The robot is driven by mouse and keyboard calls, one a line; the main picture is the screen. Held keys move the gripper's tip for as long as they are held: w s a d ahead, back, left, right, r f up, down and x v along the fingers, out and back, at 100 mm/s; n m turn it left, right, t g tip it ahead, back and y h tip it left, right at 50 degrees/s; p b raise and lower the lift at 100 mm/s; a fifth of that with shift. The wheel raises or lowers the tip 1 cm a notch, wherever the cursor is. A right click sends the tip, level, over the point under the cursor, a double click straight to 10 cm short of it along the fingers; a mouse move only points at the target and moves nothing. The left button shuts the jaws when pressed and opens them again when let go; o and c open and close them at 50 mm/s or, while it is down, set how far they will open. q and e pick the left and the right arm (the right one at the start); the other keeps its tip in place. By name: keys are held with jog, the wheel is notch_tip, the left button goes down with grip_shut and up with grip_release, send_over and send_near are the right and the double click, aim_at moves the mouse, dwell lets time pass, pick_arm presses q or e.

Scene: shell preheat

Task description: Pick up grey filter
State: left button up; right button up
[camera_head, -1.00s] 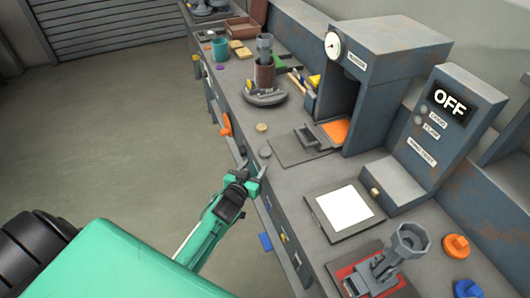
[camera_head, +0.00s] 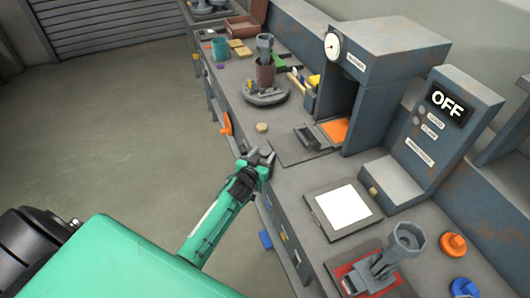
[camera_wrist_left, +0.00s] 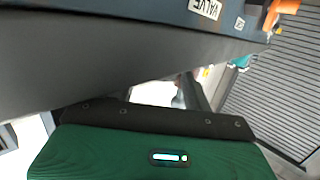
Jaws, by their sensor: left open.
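The small grey disc that looks like the grey filter shows on the bench edge in the earlier head view; now my left gripper covers that spot and I cannot make the disc out clearly. My left gripper (camera_head: 263,154) is open, its two fingers over the bench's front edge, at about the place of the disc. I cannot tell whether it touches it. In the left wrist view the filter is not clearly seen; the bench front fills the upper left. My right gripper is not in view.
A tan disc (camera_head: 261,127) lies just beyond the gripper. A dark plate with a grey block (camera_head: 308,137) is to its right, before the burner housing (camera_head: 385,50). A white-topped plate (camera_head: 343,207) lies nearer. An orange handle (camera_head: 226,124) juts from the bench front.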

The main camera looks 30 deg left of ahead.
pick_arm(q)
jog(key=c, duration=0.7)
